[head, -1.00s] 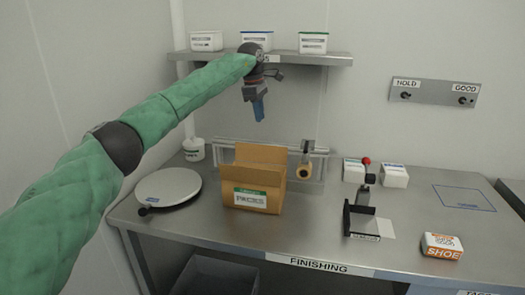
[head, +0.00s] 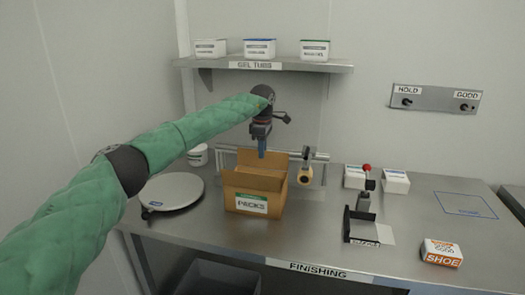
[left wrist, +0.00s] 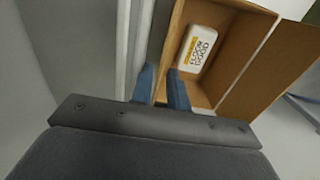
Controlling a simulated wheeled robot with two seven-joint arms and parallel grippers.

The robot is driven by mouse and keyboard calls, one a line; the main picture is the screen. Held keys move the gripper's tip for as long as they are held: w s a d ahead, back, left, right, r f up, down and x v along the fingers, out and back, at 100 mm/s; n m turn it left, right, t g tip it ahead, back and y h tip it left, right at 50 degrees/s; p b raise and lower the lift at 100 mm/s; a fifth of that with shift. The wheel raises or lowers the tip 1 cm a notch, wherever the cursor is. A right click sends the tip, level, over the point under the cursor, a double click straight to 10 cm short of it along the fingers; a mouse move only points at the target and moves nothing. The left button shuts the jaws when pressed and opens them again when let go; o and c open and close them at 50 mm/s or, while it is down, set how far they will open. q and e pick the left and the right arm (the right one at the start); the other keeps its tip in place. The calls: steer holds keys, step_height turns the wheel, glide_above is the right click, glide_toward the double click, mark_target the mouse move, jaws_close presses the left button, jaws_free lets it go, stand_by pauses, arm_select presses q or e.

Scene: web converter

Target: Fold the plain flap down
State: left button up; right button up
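An open brown carton (head: 232,195) with a white label reading PACKS stands on the steel bench. A plain brown flap (head: 246,158) stands up at its back in the head view; other flaps show at its sides. In the left wrist view the carton's inside holds a white pack (left wrist: 196,49) with a yellow band. My left gripper (head: 262,154) points down over the carton's back edge. In the left wrist view its blue fingers (left wrist: 161,78) are slightly apart beside the carton wall; whether they touch it I cannot tell. My right gripper is not in view.
A round scale (head: 172,191) sits left of the carton. A tape dispenser (head: 305,173) and a clear rail are at its right and back. A lever device (head: 362,215) and an orange SHOE box (head: 441,253) stand further right. A shelf (head: 300,66) with tubs hangs above.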

arm_select(q)
steer(key=shift+f, duration=0.55)
